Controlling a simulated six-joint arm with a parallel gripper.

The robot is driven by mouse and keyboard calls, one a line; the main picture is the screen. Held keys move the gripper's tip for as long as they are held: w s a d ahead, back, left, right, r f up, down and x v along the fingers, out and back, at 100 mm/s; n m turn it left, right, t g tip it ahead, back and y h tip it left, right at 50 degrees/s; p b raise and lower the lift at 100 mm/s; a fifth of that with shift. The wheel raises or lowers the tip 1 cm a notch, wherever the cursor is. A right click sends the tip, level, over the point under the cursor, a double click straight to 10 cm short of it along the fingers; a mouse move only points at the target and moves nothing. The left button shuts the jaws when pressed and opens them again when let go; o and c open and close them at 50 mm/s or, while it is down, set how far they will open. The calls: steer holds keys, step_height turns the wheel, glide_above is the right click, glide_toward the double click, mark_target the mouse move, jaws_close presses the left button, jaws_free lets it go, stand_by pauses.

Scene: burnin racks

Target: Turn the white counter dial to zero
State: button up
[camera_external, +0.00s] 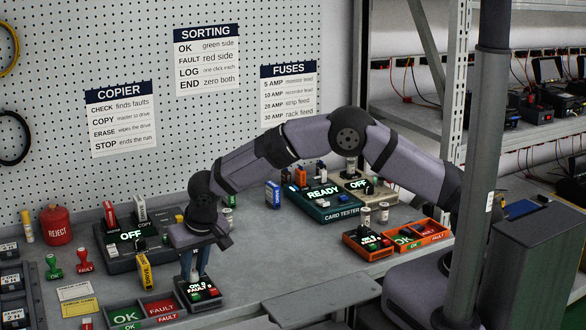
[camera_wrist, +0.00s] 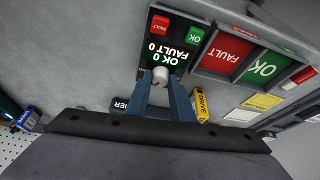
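The counter (camera_external: 200,293) is a dark box near the front of the bench, with a lit display and a green and a red button. In the wrist view its display (camera_wrist: 168,49) reads OK 0 and FAULT 0, upside down. The white dial (camera_wrist: 160,76) is a small round knob at the edge of the counter's face. My gripper (camera_external: 195,274) points down over the counter. Its two blue fingers stand on either side of the dial, apart from each other, and it looks open. Whether either finger touches the dial is hard to tell.
A yellow DRIVE block (camera_external: 144,272) stands left of the counter; it also shows beside my finger in the wrist view (camera_wrist: 201,105). An OK/FAULT tray (camera_external: 126,317) is close on the left. The copier (camera_external: 130,240) is behind. Bare bench lies right of the counter.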

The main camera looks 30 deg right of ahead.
jaws_close()
steer(key=shift+n+y+b, duration=0.3)
steer(key=shift+n+b, duration=0.1)
steer(key=shift+n, duration=0.2)
steer(key=o, duration=0.7)
jaws_free()
steer(key=shift+o, duration=0.2)
steer(key=shift+r, duration=0.1)
steer(key=b+v, duration=0.2)
steer(key=v, duration=0.5)
